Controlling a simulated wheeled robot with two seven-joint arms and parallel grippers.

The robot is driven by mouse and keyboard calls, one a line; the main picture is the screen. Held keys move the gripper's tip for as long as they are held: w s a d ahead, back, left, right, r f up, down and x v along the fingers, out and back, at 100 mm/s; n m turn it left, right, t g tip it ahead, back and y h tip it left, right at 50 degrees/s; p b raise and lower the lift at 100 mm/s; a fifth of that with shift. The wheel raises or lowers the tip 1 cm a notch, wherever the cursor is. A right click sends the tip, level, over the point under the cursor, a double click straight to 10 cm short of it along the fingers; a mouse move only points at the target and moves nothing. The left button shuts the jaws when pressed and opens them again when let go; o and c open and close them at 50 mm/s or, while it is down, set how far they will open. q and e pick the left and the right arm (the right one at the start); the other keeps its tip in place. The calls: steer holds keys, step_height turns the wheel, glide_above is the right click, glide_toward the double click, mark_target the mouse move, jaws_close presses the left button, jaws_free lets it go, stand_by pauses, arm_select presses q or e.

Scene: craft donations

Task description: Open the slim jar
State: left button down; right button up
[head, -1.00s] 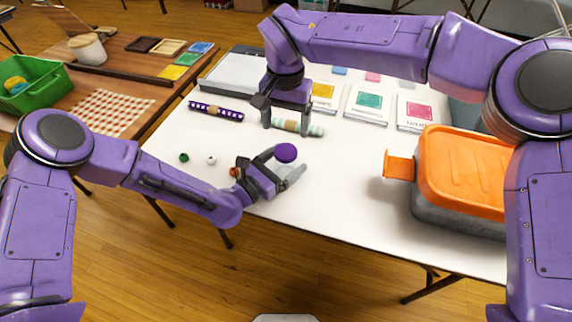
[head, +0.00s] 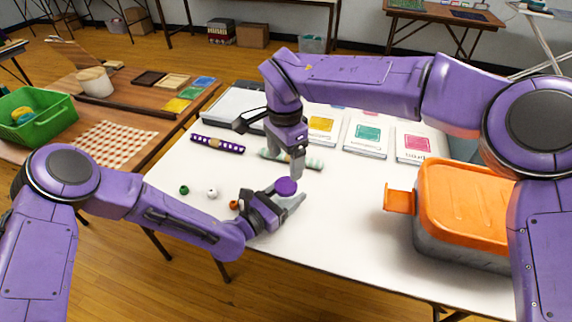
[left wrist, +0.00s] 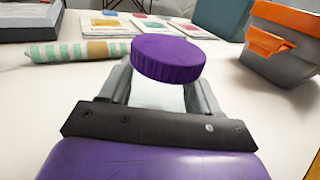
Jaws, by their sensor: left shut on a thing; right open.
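The slim jar has a purple ribbed lid (head: 286,187) and a pale, clear body (left wrist: 157,96). It stands upright in my left gripper (head: 283,205), which is shut around the body below the lid. In the left wrist view, the lid (left wrist: 168,57) sits above the fingers, on the jar. My right gripper (head: 270,146) is open and empty, behind the jar and over the striped roll. It does not touch the lid. Much of the jar body is hidden by the left fingers in the head view.
Small green, white and orange beads (head: 212,193) lie near the left forearm. An orange-lidded grey box (head: 462,205) stands right. The table's middle right is clear.

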mark_target(286, 184)
steer(key=m, duration=0.6)
steer(key=shift+s, duration=0.1)
steer(key=m, duration=0.3)
steer(key=shift+m, duration=0.4)
steer(key=m, duration=0.6)
steer(key=shift+f, duration=0.1)
steer(key=m, duration=1.2)
steer(key=shift+m, duration=0.4)
steer(key=m, duration=1.2)
steer(key=shift+m, duration=0.3)
steer(key=m, duration=0.5)
steer(key=shift+r+m, duration=0.2)
steer(key=shift+m, duration=0.1)
steer(key=m, duration=0.4)
steer(key=shift+w+d, duration=0.1)
steer(key=shift+w, duration=0.1)
step_height(286, 184, down, 8)
steer(key=shift+c, duration=0.3)
